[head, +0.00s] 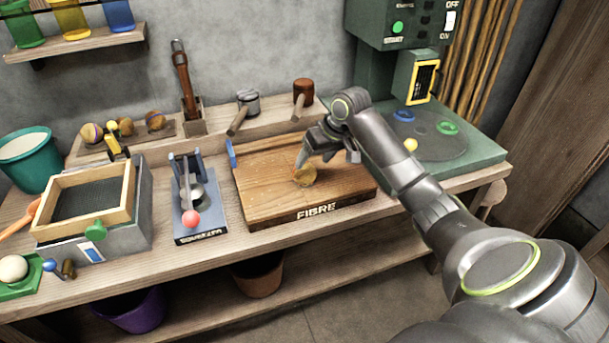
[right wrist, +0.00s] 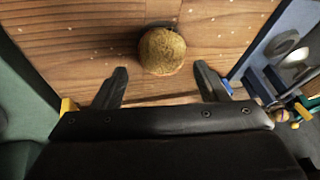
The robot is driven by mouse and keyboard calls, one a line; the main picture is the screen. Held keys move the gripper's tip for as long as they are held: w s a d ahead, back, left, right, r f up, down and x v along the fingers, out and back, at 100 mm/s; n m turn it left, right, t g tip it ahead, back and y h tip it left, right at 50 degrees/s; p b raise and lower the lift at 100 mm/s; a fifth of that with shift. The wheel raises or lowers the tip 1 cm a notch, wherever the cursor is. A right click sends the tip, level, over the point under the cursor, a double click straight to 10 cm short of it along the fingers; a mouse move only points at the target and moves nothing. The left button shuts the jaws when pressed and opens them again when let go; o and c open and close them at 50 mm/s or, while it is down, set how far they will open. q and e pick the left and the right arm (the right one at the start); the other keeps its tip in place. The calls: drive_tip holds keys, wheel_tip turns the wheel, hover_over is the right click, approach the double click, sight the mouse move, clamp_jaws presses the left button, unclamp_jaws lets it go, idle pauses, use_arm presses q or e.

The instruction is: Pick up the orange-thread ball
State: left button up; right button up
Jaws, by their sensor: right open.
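A brownish-gold fibre ball (head: 305,176) rests on the wooden board marked FIBRE (head: 262,200). In the right wrist view the ball (right wrist: 162,50) has a faint orange tinge at its lower edge; separate threads are too small to make out. My right gripper (head: 324,156) is open and empty just above the board, close to the ball. In the right wrist view the ball lies centred between the lines of its two fingers (right wrist: 160,74), mostly past the tips. My left gripper is not in view.
Several patterned balls (head: 155,120) sit on a shelf at the back left. A blue stand with a red knob (head: 190,218) is left of the board. A green machine (head: 470,155) stands to the right. Two mallets (head: 303,92) lie behind the board.

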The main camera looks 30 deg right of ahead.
sight(309, 167)
drive_tip(key=x, duration=0.5)
drive_tip(key=shift+w+a+f, duration=0.15)
drive_tip(key=shift+a+f, duration=0.1)
drive_tip(key=shift+c, duration=0.4)
drive_tip(key=c, duration=0.7)
